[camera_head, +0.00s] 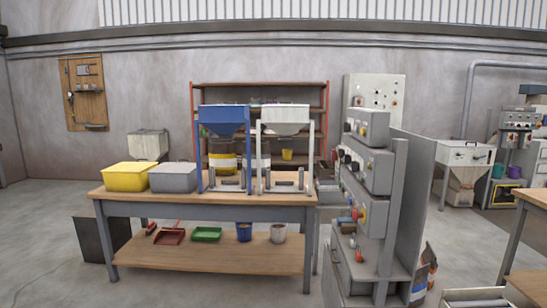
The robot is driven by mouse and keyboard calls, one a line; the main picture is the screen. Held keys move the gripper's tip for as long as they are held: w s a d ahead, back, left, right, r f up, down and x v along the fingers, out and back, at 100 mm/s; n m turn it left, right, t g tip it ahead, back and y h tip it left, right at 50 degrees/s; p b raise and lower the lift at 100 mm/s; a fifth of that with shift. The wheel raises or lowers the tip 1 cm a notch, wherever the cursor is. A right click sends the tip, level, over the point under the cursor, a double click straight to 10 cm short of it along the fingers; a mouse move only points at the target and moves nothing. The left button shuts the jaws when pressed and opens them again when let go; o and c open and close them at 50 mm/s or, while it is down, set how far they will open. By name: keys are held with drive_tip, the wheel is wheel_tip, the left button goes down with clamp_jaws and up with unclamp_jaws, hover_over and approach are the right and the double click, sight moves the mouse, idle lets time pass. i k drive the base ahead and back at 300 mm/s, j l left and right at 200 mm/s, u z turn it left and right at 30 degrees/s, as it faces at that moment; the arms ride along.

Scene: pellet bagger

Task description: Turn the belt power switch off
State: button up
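A grey control stand (393,205) rises right of the middle, seen at an angle. It bears stacked grey boxes, an upper one (374,127) and a middle one (376,172), with small knobs and buttons in red, yellow and black. Another control box (517,119) with several knobs stands at the far right, and a pale wall panel (375,92) with small fittings is at the back. I cannot tell which control is the belt power switch, or its position. My gripper is not in view.
A wooden-topped workbench (150,190) stands left of the stand, holding a yellow bin (129,177), a grey bin (173,178), a blue-framed hopper (223,120) and a white-framed hopper (285,120). Another table (535,196) edges in at right. Floor (460,245) is open between stand and table.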

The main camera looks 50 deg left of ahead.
sight(334, 156)
drive_tip(key=u, duration=1.1)
drive_tip(key=i+j+u, duration=0.3)
drive_tip(key=i, duration=1.7)
drive_tip(key=i+l+u, duration=0.1)
drive_tip(key=i+u, duration=0.2)
drive_tip(key=i, duration=1.7)
